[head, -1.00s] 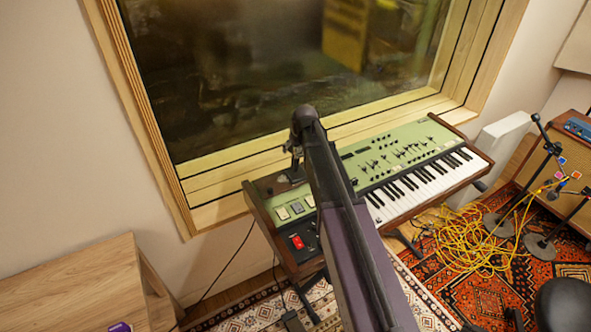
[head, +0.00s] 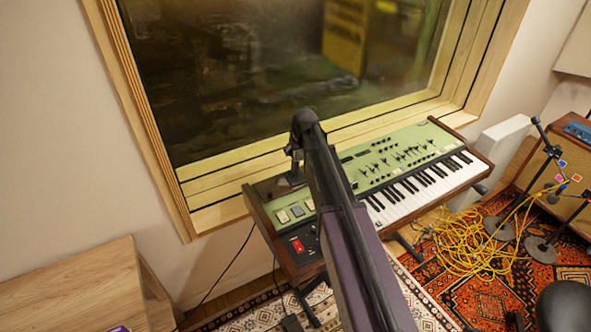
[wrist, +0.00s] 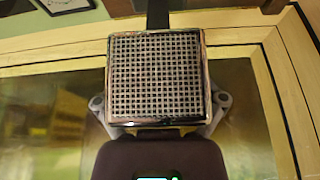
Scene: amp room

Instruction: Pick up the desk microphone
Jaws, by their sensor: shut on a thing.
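The desk microphone has a square metal grille (wrist: 155,80) that fills the middle of the wrist view. A dark stem (wrist: 158,14) runs from it to the top edge of that view. My gripper (wrist: 158,106) is shut on the microphone, with a grey finger at each side of the grille. In the head view my gripper (head: 292,158) is small and dark, just left of my arm, over the left part of the green keyboard (head: 385,165). My arm hides part of this area. I cannot tell whether the microphone's base still touches the keyboard's top.
A wood-framed window (head: 290,80) stands close behind the keyboard. A wooden table (head: 75,285) is at lower left, with a purple thing (head: 119,328) cut off at the bottom edge.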

